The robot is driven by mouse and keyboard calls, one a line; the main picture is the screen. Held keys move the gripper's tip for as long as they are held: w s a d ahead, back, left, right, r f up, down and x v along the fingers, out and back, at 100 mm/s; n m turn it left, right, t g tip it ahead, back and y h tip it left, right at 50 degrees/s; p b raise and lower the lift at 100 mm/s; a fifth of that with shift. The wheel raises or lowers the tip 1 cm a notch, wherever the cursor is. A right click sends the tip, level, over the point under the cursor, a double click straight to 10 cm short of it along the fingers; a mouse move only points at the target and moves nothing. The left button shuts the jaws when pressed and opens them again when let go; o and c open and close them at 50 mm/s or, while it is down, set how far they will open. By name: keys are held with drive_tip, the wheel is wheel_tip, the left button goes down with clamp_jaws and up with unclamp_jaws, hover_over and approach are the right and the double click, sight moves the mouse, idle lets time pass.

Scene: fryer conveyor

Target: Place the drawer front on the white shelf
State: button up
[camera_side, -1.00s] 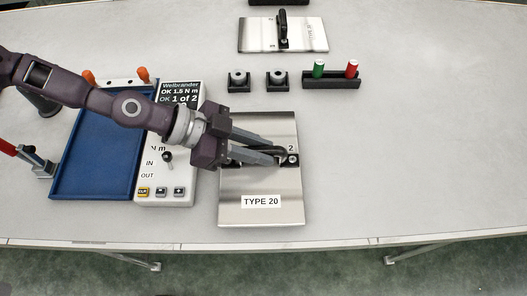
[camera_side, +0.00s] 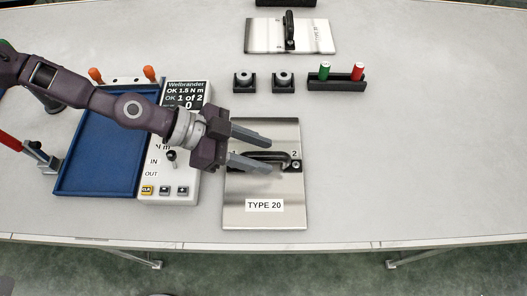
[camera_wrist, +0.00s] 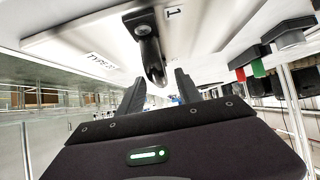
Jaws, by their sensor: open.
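A silver drawer front (camera_side: 263,207) labelled TYPE 20 lies flat on the table, with a black bar handle (camera_side: 285,156) between screws marked 1 and 2. My gripper (camera_side: 269,155) is over the panel, its fingers apart on either side of the handle in the side view. In the wrist view my gripper (camera_wrist: 158,82) is open with the black handle (camera_wrist: 151,58) in front of and between the fingertips; exact clearance cannot be told. A second silver panel with a black handle (camera_side: 265,37) lies at the back. I cannot make out a distinct white shelf.
Left of the panel stand a white Weibrander box (camera_side: 171,196) reading 1 of 2 and a blue tray (camera_side: 97,190). Behind are two black holders (camera_side: 244,87) (camera_side: 283,87) and a rack (camera_side: 337,84) with green and red pieces. The table's right side is clear.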

drive_tip(key=v, duration=1)
drive_tip(key=shift+a+r, duration=0.25)
drive_tip(key=s+a+r+n+t+y, duration=0.1)
drive_tip(key=s+a+r+n+y, duration=0.25)
drive_tip(key=a, duration=0.75)
drive_tip(key=a+r+n+t+y, duration=0.25)
drive_tip(key=a+r+y, duration=0.35)
drive_tip(key=a, duration=0.5)
drive_tip(key=s+a+r+n+t+y, duration=0.1)
drive_tip(key=s+a+r+n, duration=0.3)
drive_tip(key=s+n, duration=0.2)
drive_tip(key=s+a+r+n+t, duration=0.1)
drive_tip(key=s+a+r+n, duration=0.4)
drive_tip(key=s, duration=0.3)
drive_tip(key=shift+a+n+y, duration=0.2)
drive_tip(key=shift+n+y, duration=0.15)
drive_tip(key=shift+n, duration=0.15)
